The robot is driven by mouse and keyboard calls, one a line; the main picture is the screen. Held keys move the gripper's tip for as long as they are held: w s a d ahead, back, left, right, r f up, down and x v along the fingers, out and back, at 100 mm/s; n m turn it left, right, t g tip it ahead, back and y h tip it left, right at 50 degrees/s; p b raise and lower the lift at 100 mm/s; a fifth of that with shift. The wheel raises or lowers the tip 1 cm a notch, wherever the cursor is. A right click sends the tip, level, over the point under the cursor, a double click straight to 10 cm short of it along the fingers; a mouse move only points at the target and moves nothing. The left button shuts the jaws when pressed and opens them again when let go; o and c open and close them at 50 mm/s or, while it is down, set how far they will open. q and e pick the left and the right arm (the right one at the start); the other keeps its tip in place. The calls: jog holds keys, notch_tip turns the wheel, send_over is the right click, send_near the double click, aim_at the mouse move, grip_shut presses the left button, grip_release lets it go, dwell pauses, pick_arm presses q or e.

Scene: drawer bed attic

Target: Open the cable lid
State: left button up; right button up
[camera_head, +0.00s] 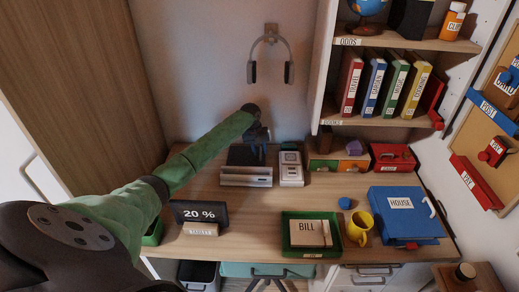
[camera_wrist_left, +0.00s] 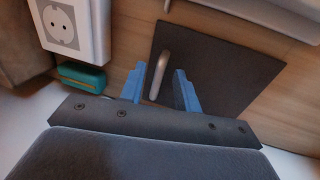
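The cable lid (camera_wrist_left: 225,75) is a dark square panel set flat in the wooden desk, with a pale bar handle (camera_wrist_left: 160,76) at one side. It looks closed. In the head view the dark lid (camera_head: 238,156) is at the back of the desk, partly hidden by my arm. My left gripper (camera_head: 257,136) is over it. In the left wrist view the gripper's blue fingers (camera_wrist_left: 162,88) are open, with the handle showing between them. I cannot tell whether they touch it. My right gripper is not in view.
A grey bar-shaped stand (camera_head: 246,180) lies in front of the lid. A white socket block (camera_head: 291,170) stands to its right; a small teal object (camera_wrist_left: 82,77) is near it. A green tray (camera_head: 288,240) and yellow mug (camera_head: 359,227) are nearer the front.

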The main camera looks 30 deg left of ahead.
pick_arm(q)
jog(key=shift+f, duration=0.15)
grip_shut()
